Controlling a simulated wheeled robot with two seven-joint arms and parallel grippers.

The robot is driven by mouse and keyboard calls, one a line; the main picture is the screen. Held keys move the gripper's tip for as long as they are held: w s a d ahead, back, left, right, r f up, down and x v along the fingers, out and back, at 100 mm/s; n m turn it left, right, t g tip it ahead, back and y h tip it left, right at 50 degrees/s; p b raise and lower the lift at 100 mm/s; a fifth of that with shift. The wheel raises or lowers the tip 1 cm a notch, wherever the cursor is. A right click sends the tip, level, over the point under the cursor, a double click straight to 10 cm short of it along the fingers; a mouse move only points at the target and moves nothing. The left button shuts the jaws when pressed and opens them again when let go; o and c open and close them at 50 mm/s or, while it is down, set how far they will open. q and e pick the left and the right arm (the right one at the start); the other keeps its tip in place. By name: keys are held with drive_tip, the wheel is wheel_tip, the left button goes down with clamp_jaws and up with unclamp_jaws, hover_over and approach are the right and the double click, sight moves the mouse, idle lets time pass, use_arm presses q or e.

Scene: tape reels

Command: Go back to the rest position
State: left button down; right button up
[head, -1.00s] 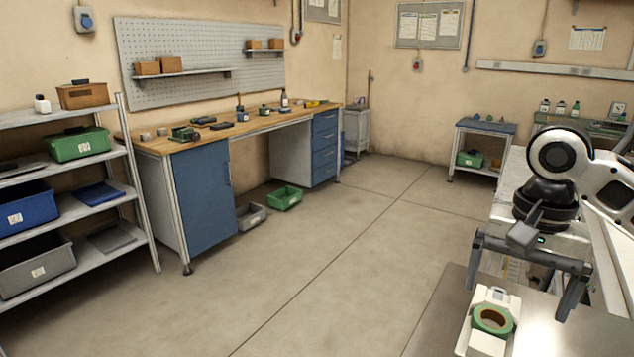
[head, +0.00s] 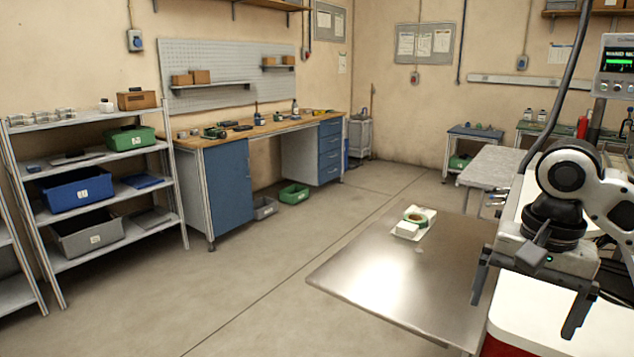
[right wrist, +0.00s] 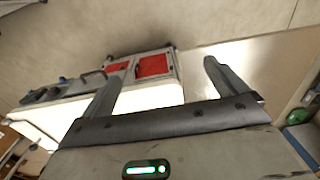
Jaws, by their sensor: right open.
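My right gripper (head: 528,298) is at the right of the head view, fingers pointing down. It is open, with nothing between its fingers. It also shows in the right wrist view (right wrist: 162,76), where its two fingers stand wide apart and empty. My left gripper is not in view.
A white-topped unit (head: 545,320) lies below my right gripper. A monitor (head: 616,66) stands at the upper right. Shelves (head: 115,155) with bins and a blue workbench (head: 215,190) line the left side.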

drive_tip(key=w+a+f+n+t+y, duration=0.1)
drive_tip(key=a+f+n+t+y, duration=0.15)
drive_tip(key=a+f, duration=0.75)
drive_tip(key=w+a+f+n+t+y, duration=0.3)
drive_tip(key=a+f, duration=0.4)
drive_tip(key=f, duration=0.6)
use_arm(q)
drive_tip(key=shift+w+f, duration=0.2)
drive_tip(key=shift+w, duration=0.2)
use_arm(e)
drive_tip(key=s+d+f+n+t+h, duration=0.1)
drive_tip(key=s+f+n+t, duration=0.1)
drive_tip(key=s+f, duration=0.3)
drive_tip(key=s+d+f+n+t+h, duration=0.1)
drive_tip(key=s+f, duration=0.4)
drive_tip(key=s, duration=0.5)
drive_tip(key=shift+s+d+n+t+h, duration=0.2)
drive_tip(key=shift+n+t+h, duration=0.35)
drive_tip(key=shift+n, duration=0.3)
